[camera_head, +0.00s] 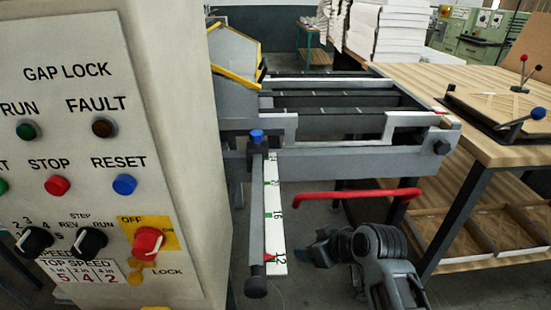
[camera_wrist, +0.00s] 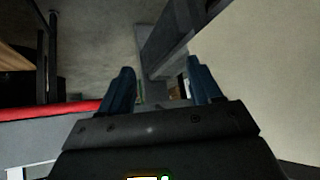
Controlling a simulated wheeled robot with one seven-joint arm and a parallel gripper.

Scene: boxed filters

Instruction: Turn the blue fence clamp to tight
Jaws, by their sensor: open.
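The blue fence clamp (camera_head: 257,136) is a small blue knob on a dark block, on top of the fence rail beside the white scale. Whether it is tight or loose I cannot tell. My gripper (camera_head: 318,250) is low and to the right of the scale, apart from the clamp. In the wrist view my gripper (camera_wrist: 160,85) has its two dark fingers spread, with nothing held between them. The clamp is not clearly visible in the wrist view.
A grey control cabinet (camera_head: 100,190) with buttons and knobs stands at left. A red bar (camera_head: 355,196) runs above my gripper, and also shows in the wrist view (camera_wrist: 50,110). A white scale (camera_head: 274,215) hangs below the clamp. A wooden table (camera_head: 440,90) stands at right.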

